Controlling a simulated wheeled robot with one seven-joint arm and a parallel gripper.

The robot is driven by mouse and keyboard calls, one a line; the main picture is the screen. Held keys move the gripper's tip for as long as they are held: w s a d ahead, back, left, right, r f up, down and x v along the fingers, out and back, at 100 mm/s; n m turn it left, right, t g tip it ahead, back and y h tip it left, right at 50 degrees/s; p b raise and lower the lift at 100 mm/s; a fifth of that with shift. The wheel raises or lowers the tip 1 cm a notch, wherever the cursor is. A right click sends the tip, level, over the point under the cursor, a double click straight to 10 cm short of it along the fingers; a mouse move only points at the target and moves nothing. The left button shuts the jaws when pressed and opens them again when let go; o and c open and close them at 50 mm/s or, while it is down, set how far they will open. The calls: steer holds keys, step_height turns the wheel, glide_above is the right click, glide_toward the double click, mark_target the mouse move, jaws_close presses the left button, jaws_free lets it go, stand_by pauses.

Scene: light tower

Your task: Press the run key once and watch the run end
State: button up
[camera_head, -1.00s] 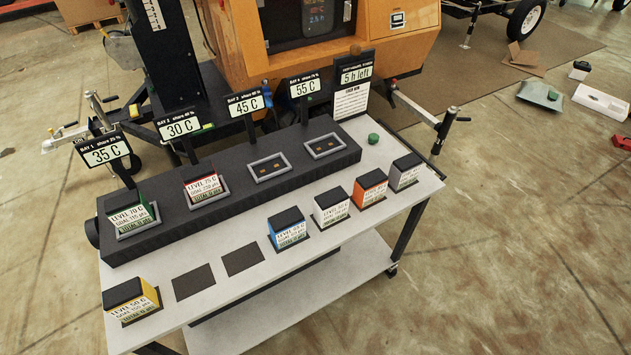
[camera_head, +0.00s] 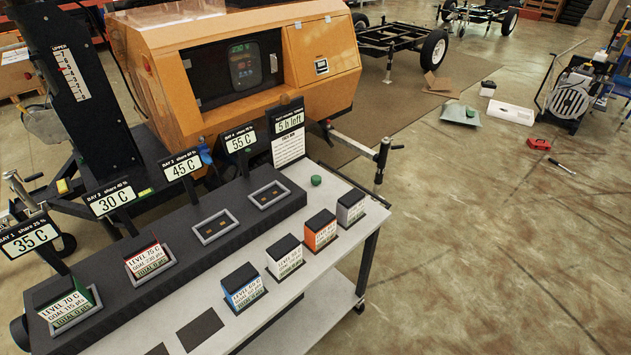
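A green round button (camera_head: 316,181), likely the run key, sits on the white table (camera_head: 345,213) near its far right end. Beside it a sign (camera_head: 289,123) reads "5 h left". The dark bay rack (camera_head: 187,233) carries four signs: 35 C (camera_head: 29,235), 30 C (camera_head: 111,200), 45 C (camera_head: 181,167) and 55 C (camera_head: 241,140). A green block (camera_head: 68,303) sits in bay 1 and a red block (camera_head: 150,257) in bay 2. The third (camera_head: 214,227) and fourth (camera_head: 269,194) bays are empty. My gripper is not in view.
Blue (camera_head: 243,289), white (camera_head: 285,257), orange (camera_head: 320,230) and grey (camera_head: 351,207) blocks stand along the table's front. Dark empty pads (camera_head: 200,329) lie left of them. An orange machine (camera_head: 240,65) stands behind the rack. The floor right of the table is mostly clear.

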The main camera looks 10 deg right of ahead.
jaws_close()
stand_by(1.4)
